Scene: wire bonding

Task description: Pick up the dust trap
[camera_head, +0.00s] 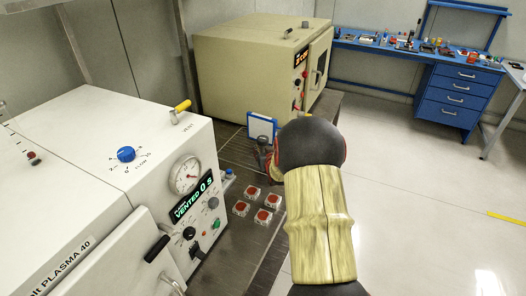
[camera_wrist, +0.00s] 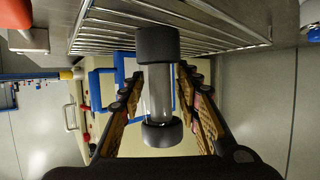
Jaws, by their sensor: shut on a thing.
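The dust trap (camera_wrist: 157,92) is a clear cylinder with black end caps, seen in the wrist view. It stands between the two fingers of my gripper (camera_wrist: 160,82), which is shut on it. The cylinder runs up and down the picture, its larger cap at the top and the other near the palm. In the head view my own arm covers most of the gripper, and I cannot make out the dust trap there.
A white plasma machine (camera_head: 85,125) stands left and a beige oven (camera_head: 245,62) behind. Several red-topped clear boxes (camera_head: 264,217) and a blue-framed board (camera_head: 262,127) are on the dark bench (camera_head: 235,150). A wire rack (camera_wrist: 215,32) is close above in the wrist view. Open floor lies right.

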